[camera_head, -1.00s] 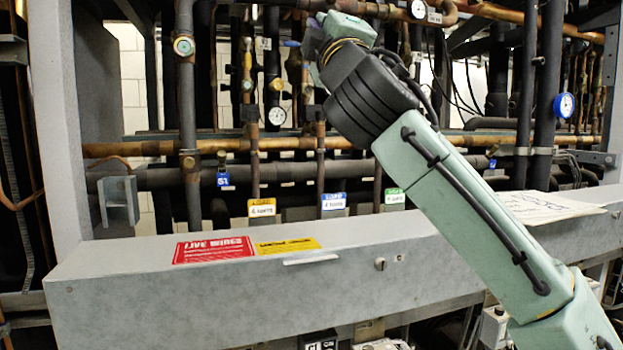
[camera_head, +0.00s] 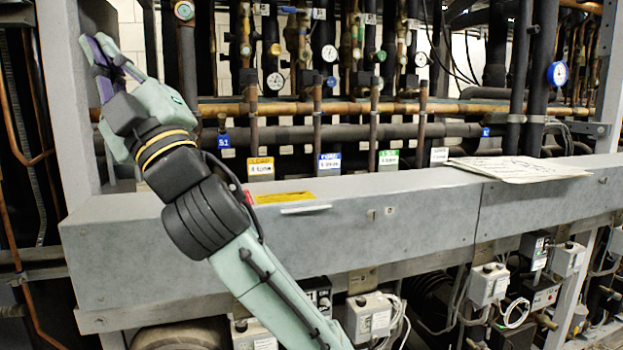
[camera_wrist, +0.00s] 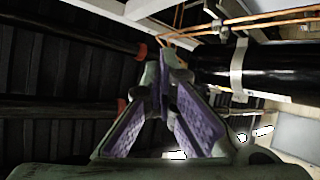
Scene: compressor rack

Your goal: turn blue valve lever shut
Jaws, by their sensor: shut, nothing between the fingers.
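I cannot make out a blue valve lever for certain in either view. Small blue parts show among the pipes in the head view: a blue tag (camera_head: 224,140) at left and a small blue piece (camera_head: 485,132) at right, too small to identify. My gripper (camera_head: 101,50) is at the upper left of the head view, in front of the grey upright post, with its purple-padded fingers pointing up. In the wrist view its fingers (camera_wrist: 163,75) converge at their tips, shut and empty. Nothing blue shows near them there.
A grey beam (camera_head: 390,215) runs across the front of the rack. Papers (camera_head: 515,169) lie on it at right. A grey post (camera_head: 65,100) stands at left. Vertical pipes, gauges and a copper cross pipe (camera_head: 400,109) fill the back. A blue-rimmed gauge (camera_head: 557,74) hangs at right.

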